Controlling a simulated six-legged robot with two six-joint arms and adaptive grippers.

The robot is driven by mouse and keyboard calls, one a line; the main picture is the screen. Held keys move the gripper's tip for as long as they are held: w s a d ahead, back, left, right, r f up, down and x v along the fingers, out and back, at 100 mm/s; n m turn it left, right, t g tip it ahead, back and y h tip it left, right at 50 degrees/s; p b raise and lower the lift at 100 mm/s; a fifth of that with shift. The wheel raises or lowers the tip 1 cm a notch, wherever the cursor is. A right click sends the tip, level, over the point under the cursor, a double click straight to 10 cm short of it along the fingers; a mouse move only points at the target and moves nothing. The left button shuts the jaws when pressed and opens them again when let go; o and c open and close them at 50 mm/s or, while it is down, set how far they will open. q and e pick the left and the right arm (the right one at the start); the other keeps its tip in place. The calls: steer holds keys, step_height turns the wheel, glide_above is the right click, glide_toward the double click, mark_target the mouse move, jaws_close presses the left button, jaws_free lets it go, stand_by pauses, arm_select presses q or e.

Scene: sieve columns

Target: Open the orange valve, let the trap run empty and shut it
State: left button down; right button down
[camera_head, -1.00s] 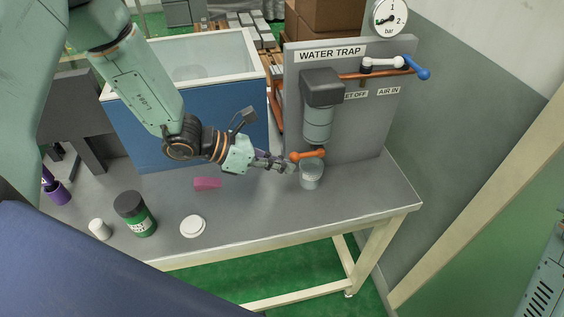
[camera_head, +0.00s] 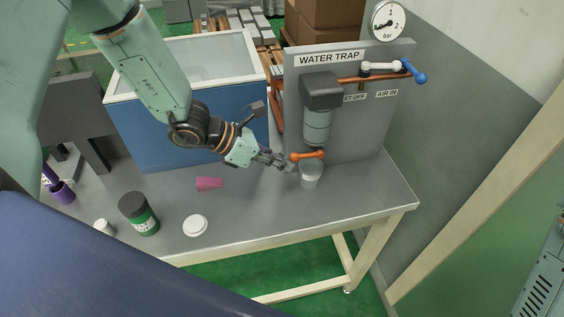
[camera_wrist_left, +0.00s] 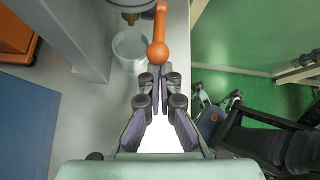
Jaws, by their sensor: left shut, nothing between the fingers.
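The orange valve (camera_head: 308,155) is a lever with a ball end at the bottom of the water trap (camera_head: 317,122), a grey and clear bowl on the upright panel. In the head view the lever lies roughly level across the panel. My left gripper (camera_head: 288,164) is shut and empty, just left of the lever's ball end. In the left wrist view the lever (camera_wrist_left: 159,45) is straight ahead of my shut fingertips (camera_wrist_left: 160,70); I cannot tell whether they touch it. A clear cup (camera_head: 311,175) stands under the trap's outlet.
A pink block (camera_head: 209,184), a white lid (camera_head: 195,225) and a dark green jar (camera_head: 138,214) are on the bench. A blue tank (camera_head: 185,125) stands behind.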

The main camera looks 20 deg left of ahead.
mark_target(298, 156)
arm_select(q)
steer(key=r+y+p, duration=0.1)
steer(key=p, duration=0.1)
steer(key=r+g+y+p, duration=0.1)
steer(key=p, duration=0.2)
steer(key=r+g+y+p, duration=0.1)
steer(key=r+p, duration=0.1)
steer(key=shift+w+d+y, duration=0.25)
steer(key=shift+d+y, duration=0.05)
steer(key=shift+d, duration=0.05)
steer(key=shift+d+r+p, duration=0.15)
steer(key=shift+r+p, duration=0.1)
steer(key=shift+p, duration=0.3)
steer(key=shift+w+d+r, duration=0.1)
steer(key=shift+w+r, duration=0.15)
steer(key=shift+r, duration=0.1)
steer(key=shift+d+r, duration=0.1)
steer(key=shift+d, duration=0.1)
steer(key=shift+a, duration=0.1)
